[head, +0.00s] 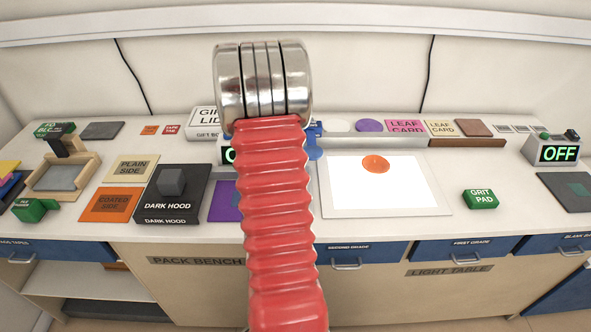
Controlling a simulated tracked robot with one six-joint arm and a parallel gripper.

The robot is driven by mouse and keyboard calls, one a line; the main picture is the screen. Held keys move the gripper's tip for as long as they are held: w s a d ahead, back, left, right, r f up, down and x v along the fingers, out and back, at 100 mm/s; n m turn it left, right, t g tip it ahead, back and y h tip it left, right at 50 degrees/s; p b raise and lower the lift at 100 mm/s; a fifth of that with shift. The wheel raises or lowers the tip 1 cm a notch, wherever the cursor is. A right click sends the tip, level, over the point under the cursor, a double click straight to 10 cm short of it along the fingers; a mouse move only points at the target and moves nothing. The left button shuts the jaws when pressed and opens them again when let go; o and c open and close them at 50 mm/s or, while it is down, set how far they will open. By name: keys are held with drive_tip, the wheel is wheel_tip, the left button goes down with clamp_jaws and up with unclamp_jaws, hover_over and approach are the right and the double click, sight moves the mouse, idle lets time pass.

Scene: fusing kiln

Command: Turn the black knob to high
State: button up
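A small black knob-like part (572,134) sits on top of a box with a lit green "OFF" display (558,153) at the right end of the bench. It is too small for me to read a pointer or marks on it. A small green part (545,135) sits to its left on the same box. A second lit display (228,155) is mostly hidden behind my arm, so I cannot tell whether it has a knob. My red ribbed arm with its metal rings rises through the middle. No gripper fingers show.
The white bench holds a dark hood (172,197), an orange coated side (110,204), a lit white panel (385,182) with an orange disc (375,164), and a green grit pad (480,199). A dark mat (562,190) lies before the right box. Bare bench shows around the grit pad.

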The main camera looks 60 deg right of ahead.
drive_tip(key=shift+c, duration=0.3)
drive_tip(key=c, duration=1)
drive_tip(key=shift+n, duration=0.4)
drive_tip(key=n, duration=0.1)
drive_tip(key=n+t+h, duration=0.1)
drive_tip(key=n, duration=0.1)
drive_tip(key=shift+s+a, duration=0.2)
drive_tip(key=n+t, duration=0.1)
drive_tip(key=n, duration=0.1)
drive_tip(key=n+h, duration=0.1)
drive_tip(key=n, duration=0.2)
drive_tip(key=shift+s+a+n+t, duration=0.1)
drive_tip(key=shift+s+n+t, duration=0.1)
drive_tip(key=shift+n+t, duration=0.15)
drive_tip(key=shift+s+n+t, duration=0.15)
drive_tip(key=shift+n+t, duration=0.5)
drive_tip(key=shift+n, duration=0.9)
drive_tip(key=shift+s+n+t, duration=0.15)
drive_tip(key=shift+n+t, duration=0.45)
drive_tip(key=shift+n, duration=0.9)
drive_tip(key=shift+s+n+t+y, duration=0.2)
drive_tip(key=shift+n+t, duration=0.25)
drive_tip(key=shift+n, duration=1)
drive_tip(key=shift+s+n+t+y, duration=0.15)
drive_tip(key=shift+n+t, duration=0.3)
drive_tip(key=shift+n, duration=1)
drive_tip(key=shift+w+f, duration=0.1)
